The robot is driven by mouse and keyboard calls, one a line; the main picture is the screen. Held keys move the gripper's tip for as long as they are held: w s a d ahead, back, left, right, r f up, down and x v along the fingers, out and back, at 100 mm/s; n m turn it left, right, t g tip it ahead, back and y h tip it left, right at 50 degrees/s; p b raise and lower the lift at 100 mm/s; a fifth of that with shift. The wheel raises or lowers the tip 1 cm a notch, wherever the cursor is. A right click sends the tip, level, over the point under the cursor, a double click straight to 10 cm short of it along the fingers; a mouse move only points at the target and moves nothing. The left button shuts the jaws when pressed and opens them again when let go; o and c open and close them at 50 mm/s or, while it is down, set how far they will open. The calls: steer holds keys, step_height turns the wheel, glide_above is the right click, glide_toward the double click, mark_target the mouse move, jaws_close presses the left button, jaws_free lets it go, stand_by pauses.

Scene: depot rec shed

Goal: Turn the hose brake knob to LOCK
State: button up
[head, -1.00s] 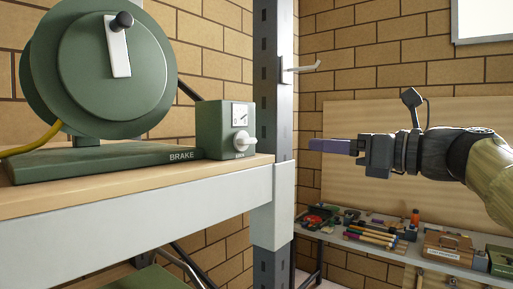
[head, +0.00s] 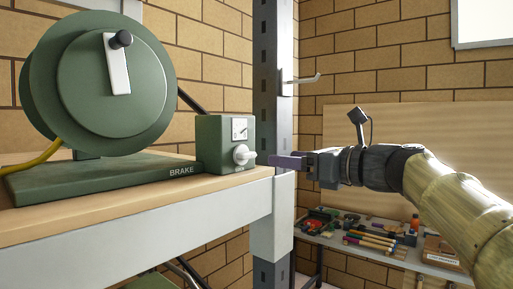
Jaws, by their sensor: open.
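The hose brake is a small green box (head: 211,147) with a white dial face (head: 239,129) and a pale round knob (head: 241,155) on its front. It stands at the right end of the wooden shelf, beside a base marked BRAKE. Lettering under the knob is too small to read. My gripper (head: 272,160) is to the right of the knob, pointing left at about the knob's height in the picture. It looks apart from the knob. Its fingers are seen from the side, and it is open and holds nothing.
A green hose reel (head: 115,85) with a crank and yellow hose fills the shelf's left side. A grey upright post (head: 272,60) with a hook (head: 303,79) stands behind my fingertips. A workbench with tools and pens (head: 367,242) is at the lower right.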

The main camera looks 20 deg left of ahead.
mark_target(251, 154)
steer(key=p+x, duration=0.3)
steer(key=x, duration=0.6)
steer(key=shift+w+a, duration=0.15)
steer(key=shift+c, duration=0.4)
steer(key=c, duration=0.9)
